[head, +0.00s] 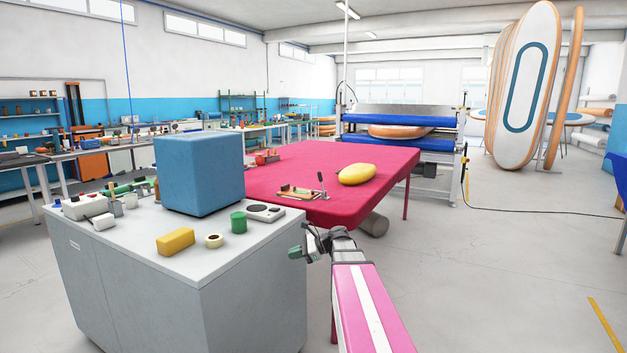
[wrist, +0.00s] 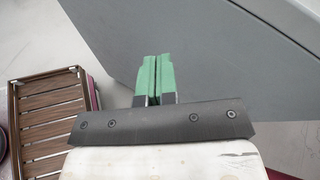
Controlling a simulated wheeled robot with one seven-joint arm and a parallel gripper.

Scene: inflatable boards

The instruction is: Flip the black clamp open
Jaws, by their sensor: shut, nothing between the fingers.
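A small clamp (head: 322,184) with an upright dark handle stands at the near edge of the pink-covered table in the head view. It is beside a small wooden board (head: 297,193) and looks tiny, so its exact state is hard to tell. My gripper (head: 296,254) is in front of the grey cabinet's right side, below and nearer than the clamp, and apart from it. Its green fingers (wrist: 153,78) are shut together with nothing between them in the wrist view. I cannot make out the clamp in the wrist view.
The grey cabinet (head: 150,285) carries a blue box (head: 200,173), a yellow block (head: 175,241), a tape roll (head: 213,241) and a green cylinder (head: 238,222). A yellow object (head: 358,174) lies on the pink table (head: 300,160). The wrist view shows a slatted wooden piece (wrist: 48,115). Floor is open at right.

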